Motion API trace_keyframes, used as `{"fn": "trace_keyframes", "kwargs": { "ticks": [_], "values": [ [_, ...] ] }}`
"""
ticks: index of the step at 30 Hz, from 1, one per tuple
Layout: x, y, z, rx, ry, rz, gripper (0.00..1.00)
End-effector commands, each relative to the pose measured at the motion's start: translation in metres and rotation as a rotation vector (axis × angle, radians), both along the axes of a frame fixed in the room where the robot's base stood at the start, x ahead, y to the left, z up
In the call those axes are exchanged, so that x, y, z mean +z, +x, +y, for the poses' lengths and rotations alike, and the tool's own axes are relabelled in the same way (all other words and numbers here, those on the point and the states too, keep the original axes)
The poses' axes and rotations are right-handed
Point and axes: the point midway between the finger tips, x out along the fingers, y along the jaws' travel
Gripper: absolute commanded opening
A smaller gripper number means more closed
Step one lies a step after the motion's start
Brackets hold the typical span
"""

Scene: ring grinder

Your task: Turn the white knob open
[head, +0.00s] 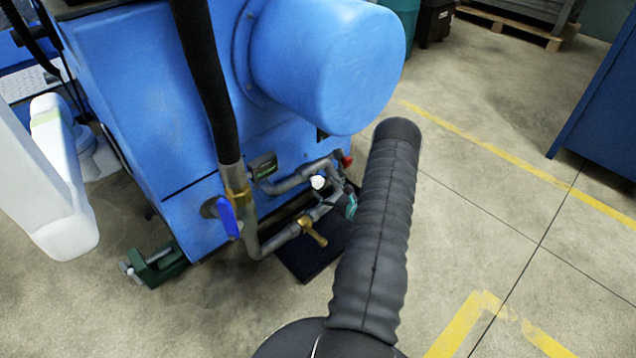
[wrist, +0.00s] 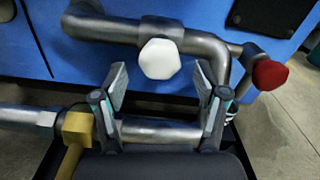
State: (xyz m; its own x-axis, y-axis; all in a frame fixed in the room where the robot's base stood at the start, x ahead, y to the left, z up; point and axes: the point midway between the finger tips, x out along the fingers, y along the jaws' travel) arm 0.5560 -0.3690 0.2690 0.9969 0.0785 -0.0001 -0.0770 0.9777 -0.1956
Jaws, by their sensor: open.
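The white knob (wrist: 160,59) is faceted and sits on a grey metal pipe (wrist: 205,46) on the blue machine. In the head view the white knob (head: 317,182) is small, left of my dark ribbed arm. My gripper (wrist: 161,80) is open and empty, one finger at each side below the knob in the wrist view. The knob appears centred between the fingers and slightly beyond their tips; I see no contact. In the head view only a teal part of my gripper (head: 349,207) shows, beside the pipes; its fingertips are not clear.
A red knob (wrist: 269,74) is to the right on the piping. A brass valve (wrist: 77,128) is at lower left. A blue lever (head: 228,217) and a thick black hose (head: 208,80) are on the machine (head: 160,100). The floor at right is open, with yellow lines.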

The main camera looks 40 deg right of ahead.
Motion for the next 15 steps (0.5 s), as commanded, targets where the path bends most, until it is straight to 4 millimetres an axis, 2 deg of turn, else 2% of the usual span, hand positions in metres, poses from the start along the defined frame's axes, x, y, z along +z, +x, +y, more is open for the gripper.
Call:
{"fn": "trace_keyframes", "kwargs": {
  "ticks": [6,15],
  "values": [
    [0.000,0.030,0.003,0.001,-0.001,-0.001,0.72],
    [0.000,0.041,0.003,-0.001,0.001,0.000,0.72]
  ]
}}
